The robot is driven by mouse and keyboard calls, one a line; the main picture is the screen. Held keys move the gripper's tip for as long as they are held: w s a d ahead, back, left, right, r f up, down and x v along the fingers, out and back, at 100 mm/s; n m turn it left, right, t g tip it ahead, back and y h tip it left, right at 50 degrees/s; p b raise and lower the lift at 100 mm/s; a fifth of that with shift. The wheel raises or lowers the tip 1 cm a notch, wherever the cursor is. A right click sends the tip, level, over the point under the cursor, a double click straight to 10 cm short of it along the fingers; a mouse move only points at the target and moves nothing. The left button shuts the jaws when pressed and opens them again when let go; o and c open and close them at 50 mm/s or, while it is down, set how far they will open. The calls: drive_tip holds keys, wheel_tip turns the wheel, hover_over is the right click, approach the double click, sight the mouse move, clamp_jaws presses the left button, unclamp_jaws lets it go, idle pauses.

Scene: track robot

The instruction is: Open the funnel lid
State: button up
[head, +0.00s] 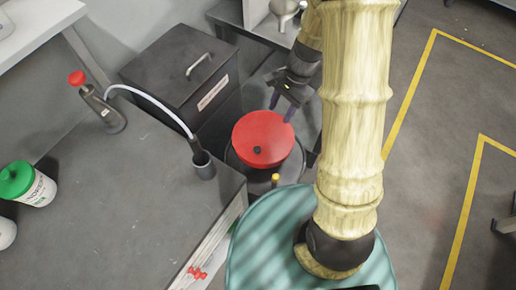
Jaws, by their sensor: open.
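The funnel lid (270,130) is a round red disc with a small black knob (257,150) near its lower edge. It lies over a dark round funnel or drum (291,170), whose dark rim shows around it. The lid looks closed. My gripper (282,108) is at the lid's upper right edge, with its fingers pointing down and apart. Nothing shows between the fingers. I cannot tell whether a fingertip touches the lid.
A grey bench (130,195) with a hose fixture (104,112) and a green-capped container (28,183) stands at left. A black box with a handle (182,75) is behind the lid. A shelf (268,28) stands at the back. Open floor with yellow lines (410,95) lies right.

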sight(257, 149)
drive_tip(key=shift+w+a+f+m+y, duration=0.15)
drive_tip(key=shift+w+a+f+m, duration=0.05)
drive_tip(key=shift+w+f+m, duration=0.25)
drive_tip(key=shift+w+a+f+m+y, duration=0.15)
drive_tip(key=shift+w+a+f+m, duration=0.15)
drive_tip(key=shift+f, duration=0.25)
drive_tip(key=shift+s+d, duration=0.1)
drive_tip(key=shift+s, duration=0.05)
drive_tip(key=b+x, duration=0.1)
drive_tip(key=x, duration=0.7)
drive_tip(key=b+x, duration=0.1)
drive_tip(key=x, duration=0.8)
drive_tip(key=shift+s+f, duration=0.15)
drive_tip(key=shift+s, duration=0.1)
clamp_jaws()
